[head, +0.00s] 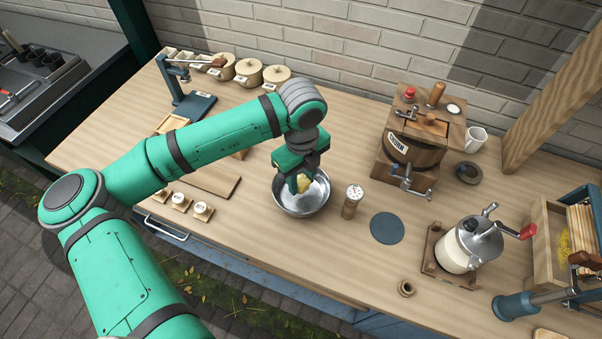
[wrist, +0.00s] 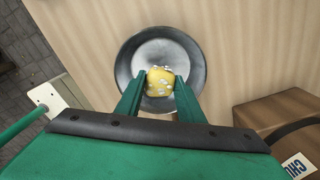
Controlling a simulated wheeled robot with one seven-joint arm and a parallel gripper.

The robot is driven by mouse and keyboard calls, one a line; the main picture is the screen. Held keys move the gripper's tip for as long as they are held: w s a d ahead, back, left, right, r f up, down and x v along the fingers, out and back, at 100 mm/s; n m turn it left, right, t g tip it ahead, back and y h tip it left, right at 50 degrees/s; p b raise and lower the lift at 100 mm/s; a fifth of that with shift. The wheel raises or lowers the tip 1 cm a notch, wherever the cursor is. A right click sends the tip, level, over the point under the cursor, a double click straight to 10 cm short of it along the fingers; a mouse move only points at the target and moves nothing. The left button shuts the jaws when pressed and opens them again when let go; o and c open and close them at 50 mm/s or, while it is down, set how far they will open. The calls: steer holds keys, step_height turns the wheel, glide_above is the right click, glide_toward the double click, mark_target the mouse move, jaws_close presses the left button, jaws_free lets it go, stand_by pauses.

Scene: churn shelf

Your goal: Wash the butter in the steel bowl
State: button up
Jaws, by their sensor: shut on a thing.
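The steel bowl (head: 314,203) stands on the wooden bench near its middle. My gripper (head: 304,181) points down over the bowl. It is shut on a yellow lump of butter (head: 305,186), which has white flecks on it. In the wrist view the butter (wrist: 160,82) sits between the two green fingertips, with the steel bowl (wrist: 130,70) around it. I cannot tell whether the butter touches the bowl's bottom. The bowl's inside looks pale grey, and I cannot tell if there is water in it.
A dial thermometer (head: 352,200) on a wooden stand is close right of the bowl. A wooden churn (head: 409,150) stands behind right, and a glass jar churn (head: 460,250) at the right. Small labelled blocks (head: 180,202) and a wooden board (head: 208,178) lie left. A round blue mat (head: 387,228) is bare.

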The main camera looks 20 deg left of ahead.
steer(key=shift+f, duration=2.65)
steer(key=shift+a, duration=0.25)
steer(key=shift+r, duration=0.15)
steer(key=shift+r, duration=3.65)
steer(key=shift+r, duration=2)
